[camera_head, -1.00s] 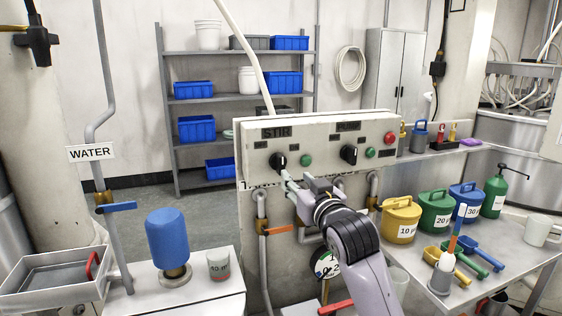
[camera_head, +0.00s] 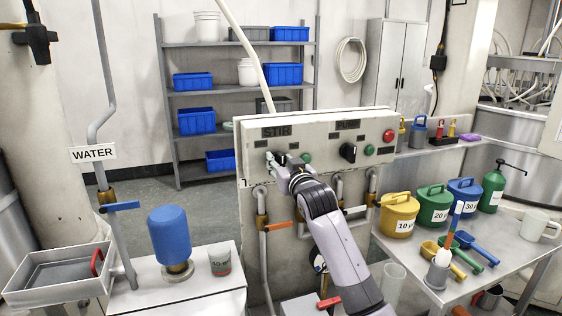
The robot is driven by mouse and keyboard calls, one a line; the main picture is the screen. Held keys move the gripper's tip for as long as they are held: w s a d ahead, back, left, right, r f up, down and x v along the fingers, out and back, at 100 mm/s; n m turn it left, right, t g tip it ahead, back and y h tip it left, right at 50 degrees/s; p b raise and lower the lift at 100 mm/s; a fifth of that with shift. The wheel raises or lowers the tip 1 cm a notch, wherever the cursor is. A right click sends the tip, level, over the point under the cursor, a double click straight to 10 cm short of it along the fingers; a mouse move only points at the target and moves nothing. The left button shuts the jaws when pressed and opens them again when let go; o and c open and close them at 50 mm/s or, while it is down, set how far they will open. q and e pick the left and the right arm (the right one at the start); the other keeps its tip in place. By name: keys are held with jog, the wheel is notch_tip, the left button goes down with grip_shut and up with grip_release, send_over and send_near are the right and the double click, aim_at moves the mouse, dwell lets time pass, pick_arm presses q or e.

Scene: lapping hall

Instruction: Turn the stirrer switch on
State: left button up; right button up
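The control panel (camera_head: 318,132) stands in the middle, with the STIR label (camera_head: 276,131) at its upper left. The black stirrer knob (camera_head: 279,160) is below that label and is partly covered by my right gripper (camera_head: 278,160). The gripper's fingers are at the knob, one on its left side and the rest hard to make out. I cannot tell whether they touch or grip it. A green button (camera_head: 306,157) sits just right of the gripper. My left gripper is not in view.
A second black knob (camera_head: 348,152), another green button (camera_head: 369,150) and a red button (camera_head: 388,135) are farther right on the panel. Pipes with an orange-handled valve (camera_head: 279,227) run below. Yellow (camera_head: 399,216) and green (camera_head: 433,207) containers stand on the right table.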

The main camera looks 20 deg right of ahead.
jog(key=shift+c, duration=0.5)
grip_shut()
